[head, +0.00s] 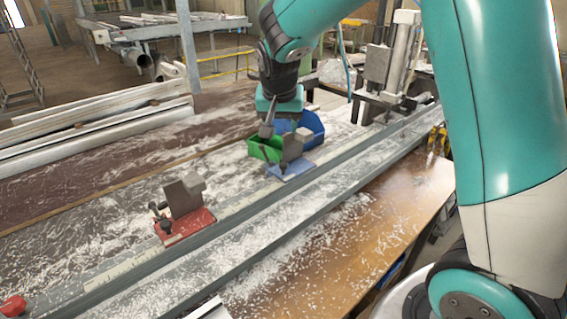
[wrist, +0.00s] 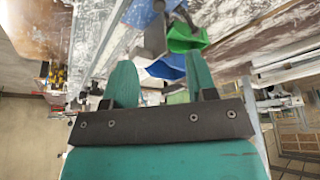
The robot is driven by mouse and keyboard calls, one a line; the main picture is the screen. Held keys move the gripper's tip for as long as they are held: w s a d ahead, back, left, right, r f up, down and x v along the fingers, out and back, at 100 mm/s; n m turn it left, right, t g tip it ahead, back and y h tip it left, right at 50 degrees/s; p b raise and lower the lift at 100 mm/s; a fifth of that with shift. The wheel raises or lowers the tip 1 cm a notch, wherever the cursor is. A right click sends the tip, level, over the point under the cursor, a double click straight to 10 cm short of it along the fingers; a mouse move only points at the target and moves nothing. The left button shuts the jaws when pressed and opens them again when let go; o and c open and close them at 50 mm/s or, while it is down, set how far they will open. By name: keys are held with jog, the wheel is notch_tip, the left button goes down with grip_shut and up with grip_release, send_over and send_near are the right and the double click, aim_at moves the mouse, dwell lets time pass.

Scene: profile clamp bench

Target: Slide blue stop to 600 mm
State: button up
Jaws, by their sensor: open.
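The blue stop (head: 291,168) sits on the rail (head: 235,210) in the head view, a blue plate with a grey upright block. In the wrist view its blue plate (wrist: 140,12) is at the top, beyond my fingers. My gripper (head: 268,128) is open, close to the stop's block and on its far side; I cannot tell whether they touch. In the wrist view the gripper (wrist: 162,80) shows two separated fingers with no part of the stop held between them. A pale scale strip (head: 112,270) runs along the rail; its marks are unreadable.
A red stop (head: 187,228) with a grey block and knobs sits nearer on the rail. A green bin (head: 264,148) and a blue bin (head: 311,126) stand right behind the blue stop. A clamp machine (head: 385,75) stands farther along. White shavings cover the bench.

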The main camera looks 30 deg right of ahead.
aim_at(283, 164)
jog(key=p+x, duration=0.2)
jog(key=x, duration=0.6)
jog(key=p+x, duration=0.2)
jog(key=x, duration=0.7)
jog(key=shift+w+d+f, duration=0.2)
jog(key=shift+d, duration=0.05)
grip_shut()
